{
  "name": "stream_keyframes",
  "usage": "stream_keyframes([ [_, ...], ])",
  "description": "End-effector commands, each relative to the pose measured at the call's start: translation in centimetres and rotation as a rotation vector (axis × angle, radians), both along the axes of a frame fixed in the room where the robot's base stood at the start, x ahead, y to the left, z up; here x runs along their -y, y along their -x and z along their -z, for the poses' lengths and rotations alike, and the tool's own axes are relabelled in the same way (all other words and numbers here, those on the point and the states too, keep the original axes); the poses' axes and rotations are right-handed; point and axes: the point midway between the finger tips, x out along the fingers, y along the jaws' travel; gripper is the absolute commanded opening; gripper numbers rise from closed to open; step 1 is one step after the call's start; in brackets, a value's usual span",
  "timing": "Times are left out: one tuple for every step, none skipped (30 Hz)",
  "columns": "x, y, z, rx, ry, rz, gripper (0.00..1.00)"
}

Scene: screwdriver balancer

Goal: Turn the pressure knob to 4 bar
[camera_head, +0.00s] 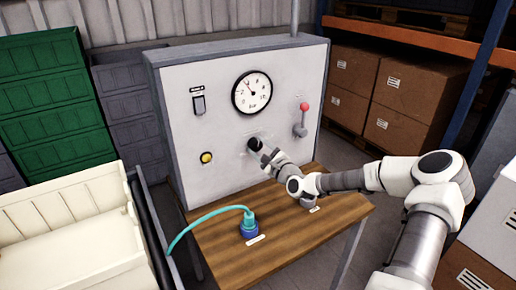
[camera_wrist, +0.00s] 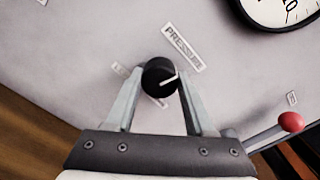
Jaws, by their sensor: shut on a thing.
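The black pressure knob (camera_wrist: 157,74) sits on the grey panel, below a label reading PRESSURE (camera_wrist: 184,47) in the wrist view. A white pointer line shows on its face. My gripper (camera_wrist: 159,82) has one finger on each side of the knob and is shut on it. In the head view the knob (camera_head: 255,144) is partly covered by my gripper (camera_head: 264,150). The round white pressure gauge (camera_head: 252,92) is on the panel above the knob. Its needle points to the upper left, but the exact reading is too small to tell.
A red-tipped lever (camera_head: 301,121) is right of the knob, a switch (camera_head: 199,104) and a yellow button (camera_head: 207,157) left. A wooden table (camera_head: 290,236) below holds a blue connector (camera_head: 249,228) with a teal hose. Green crates (camera_head: 50,100) and cardboard boxes (camera_head: 398,98) stand around.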

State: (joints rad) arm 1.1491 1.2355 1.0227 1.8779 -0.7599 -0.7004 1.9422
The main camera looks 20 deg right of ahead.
Motion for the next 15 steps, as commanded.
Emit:
stream_keyframes([
  [-0.06,0.03,0.04,-0.003,-0.018,-0.001,0.00],
  [-0.06,0.03,0.03,-0.005,-0.027,-0.001,0.00],
  [-0.05,0.04,0.05,-0.007,-0.035,-0.001,0.00],
  [-0.05,0.04,0.06,-0.009,-0.042,-0.001,0.00],
  [-0.05,0.04,0.07,-0.010,-0.047,-0.002,0.00],
  [-0.04,0.04,0.08,-0.012,-0.053,-0.002,0.00],
  [-0.05,0.04,0.07,-0.012,-0.056,-0.002,0.00],
  [-0.04,0.04,0.07,-0.013,-0.059,-0.002,0.00],
  [-0.05,0.04,0.06,-0.013,-0.062,-0.002,0.00],
  [-0.05,0.04,0.05,-0.014,-0.063,-0.002,0.00],
  [-0.05,0.04,0.05,-0.014,-0.064,-0.002,0.00],
  [-0.05,0.03,0.04,-0.014,-0.065,-0.002,0.00],
  [-0.05,0.03,0.04,-0.014,-0.065,-0.002,0.00],
  [-0.05,0.03,0.04,-0.014,-0.065,-0.002,0.00],
  [-0.05,0.03,0.04,-0.014,-0.065,-0.002,0.00],
])
